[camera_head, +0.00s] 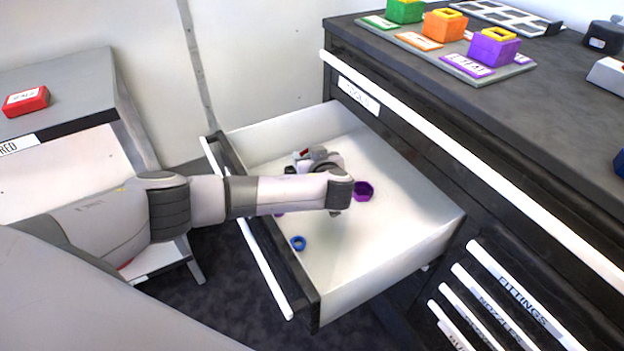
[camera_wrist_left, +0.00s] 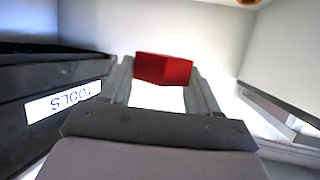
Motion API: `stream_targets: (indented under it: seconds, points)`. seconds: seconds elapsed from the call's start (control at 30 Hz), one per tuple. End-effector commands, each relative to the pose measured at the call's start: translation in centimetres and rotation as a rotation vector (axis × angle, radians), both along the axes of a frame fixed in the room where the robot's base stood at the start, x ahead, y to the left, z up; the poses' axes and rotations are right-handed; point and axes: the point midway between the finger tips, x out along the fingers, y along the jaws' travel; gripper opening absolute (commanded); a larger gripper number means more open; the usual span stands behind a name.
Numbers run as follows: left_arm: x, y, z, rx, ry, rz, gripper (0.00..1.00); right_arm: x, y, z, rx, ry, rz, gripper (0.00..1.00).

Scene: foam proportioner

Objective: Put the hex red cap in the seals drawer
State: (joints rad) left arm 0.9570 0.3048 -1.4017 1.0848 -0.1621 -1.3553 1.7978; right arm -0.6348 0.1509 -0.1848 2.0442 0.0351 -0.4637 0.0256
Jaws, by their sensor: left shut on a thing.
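The red hex cap (camera_wrist_left: 163,69) is between the fingertips of my left gripper (camera_wrist_left: 160,85), which is shut on it. In the head view a small bit of the red cap (camera_head: 303,153) shows beside the left gripper (camera_head: 303,162), mostly hidden by the gripper and forearm. The gripper is over the inside of an open white drawer (camera_head: 400,225); its height above the floor is hard to tell. The drawer's own label is not readable here. My right gripper is not in view.
In the drawer lie a purple hex ring (camera_head: 363,191) and a blue ring (camera_head: 298,243). A label reading TOOLS (camera_head: 358,95) is on the cabinet face above it. Colored blocks (camera_head: 494,47) stand on the cabinet top. A red box (camera_head: 26,101) sits on the left-hand surface.

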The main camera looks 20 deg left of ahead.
Motion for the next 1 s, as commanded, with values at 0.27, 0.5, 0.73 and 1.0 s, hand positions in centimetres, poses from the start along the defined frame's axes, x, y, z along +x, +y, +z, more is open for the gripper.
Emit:
stream_targets:
  seconds: [0.27,0.5,0.73,1.0]
  points:
    - [0.0,0.0,-3.0,0.001,-0.001,0.000,0.28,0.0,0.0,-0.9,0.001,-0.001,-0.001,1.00]
    - [0.0,-0.1,-5.8,0.000,-0.001,-0.002,0.28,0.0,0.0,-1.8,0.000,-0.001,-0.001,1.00]
    - [0.0,-0.1,-5.9,-0.001,-0.002,-0.001,0.28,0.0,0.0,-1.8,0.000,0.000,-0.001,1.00]
    - [0.0,0.0,-6.6,-0.001,-0.001,-0.001,0.28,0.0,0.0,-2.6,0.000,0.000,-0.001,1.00]
